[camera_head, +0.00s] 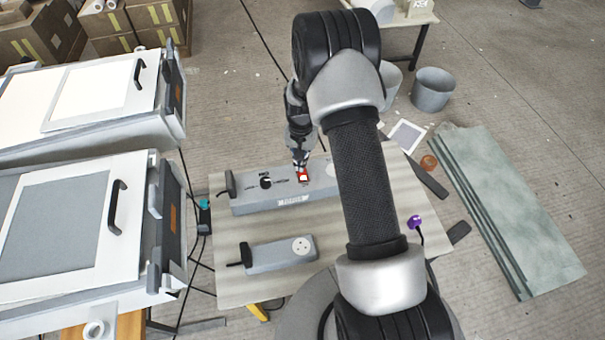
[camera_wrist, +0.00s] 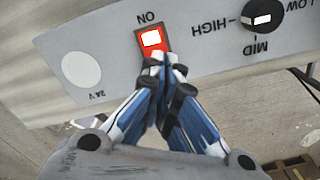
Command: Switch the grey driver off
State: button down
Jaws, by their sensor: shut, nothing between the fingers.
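The grey driver (camera_head: 245,206) is a long box on the table, partly hidden behind my arm. Its red rocker switch (camera_head: 303,176) has a white patch and also shows in the wrist view (camera_wrist: 151,38), with "ON" printed beside it. A black knob (camera_head: 265,181) sits left of the switch; in the wrist view the knob (camera_wrist: 262,14) is marked LOW, MID and HIGH. My gripper (camera_head: 300,166) is shut and empty. In the wrist view its fingertips (camera_wrist: 160,64) are at the edge of the switch; I cannot tell whether they touch it.
A smaller grey box (camera_head: 272,257) with a round socket lies nearer on the table (camera_head: 228,283). A purple knob-like item (camera_head: 415,222) stands right of my arm. White-and-grey cases (camera_head: 75,225) stand at left. Grey buckets (camera_head: 433,90) and green sheets (camera_head: 510,210) lie beyond the table.

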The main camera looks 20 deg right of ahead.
jog(key=shift+f+b, duration=0.6)
jog(key=shift+f, duration=0.3)
dwell(0.4)
jog(key=shift+r+p, duration=2.2)
jog(key=shift+r, duration=1.3)
